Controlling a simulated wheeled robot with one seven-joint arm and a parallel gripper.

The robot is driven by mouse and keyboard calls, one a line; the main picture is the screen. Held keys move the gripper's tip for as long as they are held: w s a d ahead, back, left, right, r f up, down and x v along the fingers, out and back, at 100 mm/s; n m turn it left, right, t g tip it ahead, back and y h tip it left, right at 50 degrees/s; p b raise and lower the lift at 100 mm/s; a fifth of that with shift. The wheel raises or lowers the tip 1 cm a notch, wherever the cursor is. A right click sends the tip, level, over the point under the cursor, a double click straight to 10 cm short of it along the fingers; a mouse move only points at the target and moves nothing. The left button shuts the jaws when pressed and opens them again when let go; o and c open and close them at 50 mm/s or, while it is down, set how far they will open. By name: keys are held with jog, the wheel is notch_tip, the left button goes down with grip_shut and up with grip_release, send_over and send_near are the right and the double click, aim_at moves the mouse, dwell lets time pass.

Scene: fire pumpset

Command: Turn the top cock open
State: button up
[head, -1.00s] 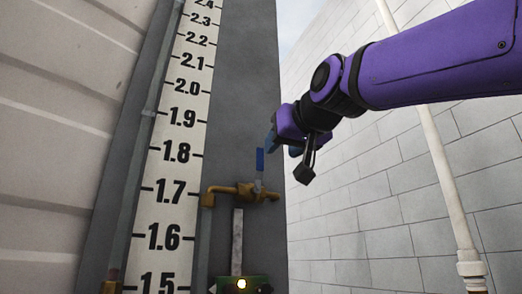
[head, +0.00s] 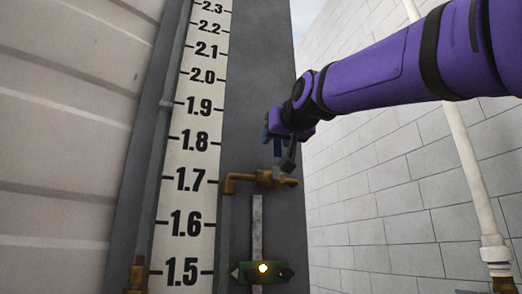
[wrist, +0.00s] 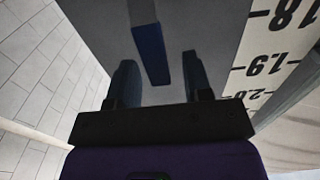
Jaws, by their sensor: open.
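The top cock (head: 265,179) is a brass valve on a brass pipe beside the 1.7 mark. Its blue lever handle (head: 277,148) points up and is partly hidden by my gripper (head: 279,139) in the head view. In the wrist view the blue handle (wrist: 150,52) hangs down from the top edge, with its end between my two open fingers (wrist: 159,62). A gap shows on both sides of it, wider on the right.
A white level scale (head: 190,150) stands left of the cock on a grey column (head: 255,85). A white pipe (head: 470,170) runs down the block wall (head: 385,180) at right.

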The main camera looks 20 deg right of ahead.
jog(key=shift+w, duration=0.1)
grip_shut()
jog(key=shift+d, duration=0.1)
jog(key=d+f+m, duration=0.8)
jog(key=f+m, duration=0.1)
jog(key=m, duration=0.9)
jog(key=shift+d, duration=0.3)
dwell(0.7)
